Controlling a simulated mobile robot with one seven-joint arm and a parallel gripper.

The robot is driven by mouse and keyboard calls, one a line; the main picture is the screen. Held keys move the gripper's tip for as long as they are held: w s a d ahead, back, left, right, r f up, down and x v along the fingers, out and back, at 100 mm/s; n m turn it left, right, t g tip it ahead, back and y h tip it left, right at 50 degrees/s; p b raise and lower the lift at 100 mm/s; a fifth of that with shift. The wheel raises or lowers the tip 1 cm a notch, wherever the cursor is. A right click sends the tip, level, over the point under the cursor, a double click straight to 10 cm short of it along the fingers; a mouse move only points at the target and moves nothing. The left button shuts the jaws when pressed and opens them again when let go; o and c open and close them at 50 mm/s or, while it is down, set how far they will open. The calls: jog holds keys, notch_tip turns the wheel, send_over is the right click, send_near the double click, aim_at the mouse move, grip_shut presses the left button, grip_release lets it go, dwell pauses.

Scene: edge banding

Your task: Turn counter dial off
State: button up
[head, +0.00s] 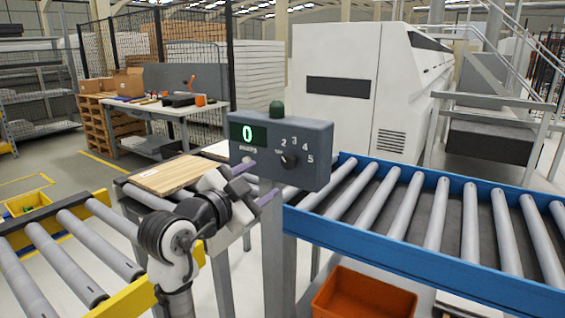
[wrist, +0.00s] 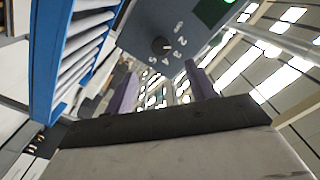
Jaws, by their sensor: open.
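The counter box (head: 235,150) is a grey box on a post, with a green display (head: 247,134) reading 0 and a green dome (head: 277,109) on top. Its black round dial (head: 288,160) sits on the front face among printed numbers, 2 to 5 being legible. Which way its pointer faces is too small to tell. The dial also shows in the wrist view (wrist: 161,46), beyond the fingertips. My gripper (head: 256,183) has two purple fingers spread apart with nothing between them. It is below and left of the dial and not touching it.
A blue-sided roller conveyor (head: 420,240) runs right of the post, and a yellow-sided one (head: 90,250) lies at lower left. Wooden boards (head: 165,175) lie behind my arm. An orange bin (head: 362,295) stands below. A large white machine (head: 345,60) stands behind.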

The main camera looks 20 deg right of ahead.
aim_at(287, 163)
jog(key=p+x, duration=0.2)
jog(key=x, duration=0.8)
jog(key=shift+w+d+p, duration=0.1)
jog(key=shift+w+p, duration=0.1)
jog(key=shift+p, duration=0.2)
jog(key=c, duration=1)
jog(key=shift+n, duration=0.3)
jog(key=n, duration=0.3)
jog(key=shift+r+p, duration=0.1)
jog(key=shift+p, duration=0.2)
jog(key=shift+n+p, duration=0.55)
jog(key=shift+n, duration=1.65)
